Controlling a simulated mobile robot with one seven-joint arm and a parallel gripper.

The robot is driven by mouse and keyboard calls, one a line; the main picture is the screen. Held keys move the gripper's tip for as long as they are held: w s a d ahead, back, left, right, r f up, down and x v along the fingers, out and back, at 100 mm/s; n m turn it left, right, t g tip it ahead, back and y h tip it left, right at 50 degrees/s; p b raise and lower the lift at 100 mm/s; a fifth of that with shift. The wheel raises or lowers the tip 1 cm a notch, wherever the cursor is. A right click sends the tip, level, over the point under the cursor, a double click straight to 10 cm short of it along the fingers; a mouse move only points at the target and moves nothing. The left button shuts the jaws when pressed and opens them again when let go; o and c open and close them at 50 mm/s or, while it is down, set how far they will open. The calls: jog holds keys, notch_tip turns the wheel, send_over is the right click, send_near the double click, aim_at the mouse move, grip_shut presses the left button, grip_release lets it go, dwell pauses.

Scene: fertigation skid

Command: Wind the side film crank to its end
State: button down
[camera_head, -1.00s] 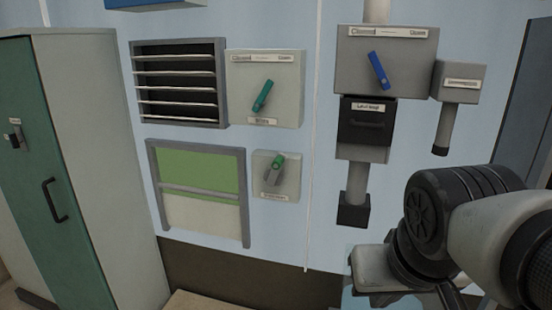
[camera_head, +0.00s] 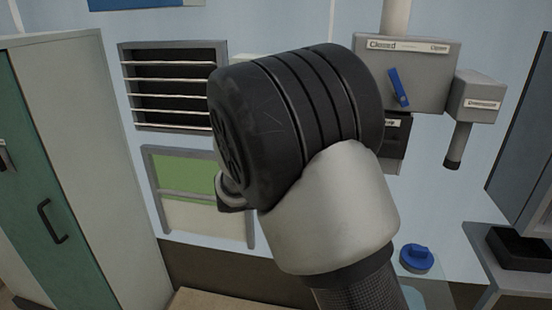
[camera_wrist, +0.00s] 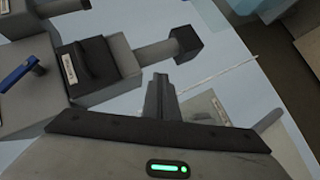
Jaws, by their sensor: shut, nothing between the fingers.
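The side film window (camera_head: 185,215), green above and cream below in a grey frame, is on the wall in the head view. Its crank, on a small box right of the window in the earlier head frame, is now hidden behind my arm. In the wrist view, a pale labelled plate (camera_wrist: 202,106) shows partly behind my gripper; it looks like the crank's box, but no handle can be made out. My gripper (camera_wrist: 160,80) is shut and empty, its fingers in front of the wall near that plate. I cannot tell whether it touches anything.
A louvred vent (camera_head: 172,85) is above the window. A grey box with a blue lever (camera_head: 398,88) is at the upper right; the lever also shows in the wrist view (camera_wrist: 20,76). A cabinet (camera_head: 85,170) stands left. A blue knob (camera_head: 416,257) is at lower right.

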jog(key=w+a+f+n+t+y+p, duration=0.1)
jog(key=w+a+n+t+y+p, duration=0.2)
jog(key=a, duration=0.6)
jog(key=w+a+f+n+t, duration=0.1)
jog(key=w+a+n+t, duration=0.25)
jog(key=a, duration=0.45)
jog(key=w+d+f+p, duration=0.1)
jog(key=w+d+f, duration=0.1)
jog(key=w+d, duration=0.5)
jog(key=shift+w+d+f+m+t+p, duration=0.25)
jog(key=shift+w+m+t+p, duration=0.15)
jog(key=shift+w, duration=0.4)
jog(key=shift+f+b, duration=0.1)
jog(key=shift+b, duration=0.2)
